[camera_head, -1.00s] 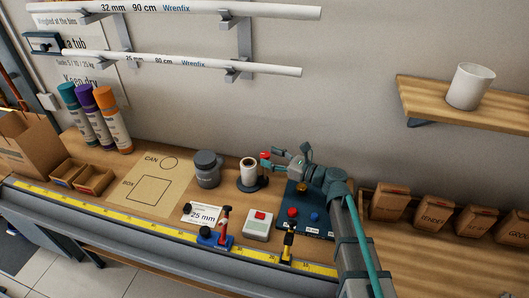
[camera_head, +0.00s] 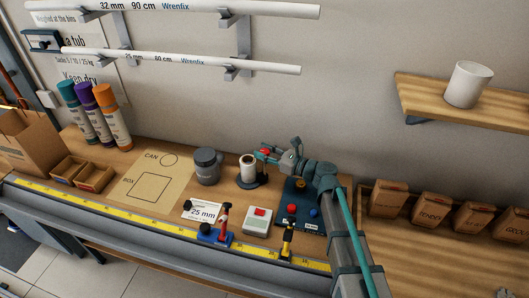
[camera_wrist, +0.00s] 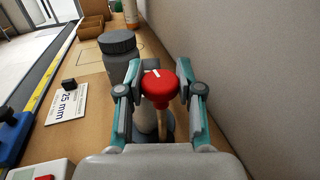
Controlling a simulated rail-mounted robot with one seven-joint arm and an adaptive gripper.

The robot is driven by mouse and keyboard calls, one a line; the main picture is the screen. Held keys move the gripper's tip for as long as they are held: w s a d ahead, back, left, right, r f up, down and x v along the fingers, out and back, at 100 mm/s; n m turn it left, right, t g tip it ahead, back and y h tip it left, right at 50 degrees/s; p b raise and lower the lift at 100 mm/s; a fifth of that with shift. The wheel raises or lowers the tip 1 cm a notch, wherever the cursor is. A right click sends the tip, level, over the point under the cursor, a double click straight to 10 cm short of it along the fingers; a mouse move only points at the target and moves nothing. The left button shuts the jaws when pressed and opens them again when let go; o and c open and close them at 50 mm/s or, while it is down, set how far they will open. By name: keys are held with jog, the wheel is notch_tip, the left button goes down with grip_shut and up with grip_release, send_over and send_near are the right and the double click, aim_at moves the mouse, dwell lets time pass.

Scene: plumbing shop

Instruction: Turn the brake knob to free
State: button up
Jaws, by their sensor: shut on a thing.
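The red brake knob (camera_head: 263,152) tops a white roll (camera_head: 248,167) on a dark round base (camera_head: 250,182). In the wrist view the red knob (camera_wrist: 160,84) shows a short white mark on its top, pointing toward the upper left. My gripper (camera_head: 268,153) reaches it from the right in the head view. In the wrist view its fingers (camera_wrist: 163,78) stand on both sides of the knob, shut on it. The roll is mostly hidden below the knob there. I cannot read any free or locked label.
A dark grey canister (camera_head: 207,168) stands just left of the roll. A dark panel (camera_head: 312,224) with red and blue buttons lies to the right, and a grey box (camera_head: 257,222) with a red button is in front. The wall is close behind.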

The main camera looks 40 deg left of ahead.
jog(key=shift+s+d+f+m+t+b, duration=0.1)
jog(key=shift+s+m+t+b, duration=0.05)
jog(key=shift+m+t+b, duration=0.55)
jog(key=shift+s+f+m+t+b, duration=0.1)
jog(key=shift+m+t+b, duration=0.25)
jog(key=shift+t, duration=0.55)
jog(key=m+t+b, duration=0.1)
jog(key=m+t, duration=0.1)
jog(key=t, duration=0.1)
jog(key=shift+w+r+b, duration=0.1)
jog(key=shift+w+b, duration=0.05)
jog(key=shift+b, duration=0.2)
jog(key=shift+w+r+m+t, duration=0.15)
jog(key=shift+m+t, duration=0.1)
jog(key=shift+t, duration=0.25)
jog(key=o, duration=1.1)
jog(key=shift+o, duration=0.2)
jog(key=v, duration=1.2)
jog(key=shift+r, duration=0.2)
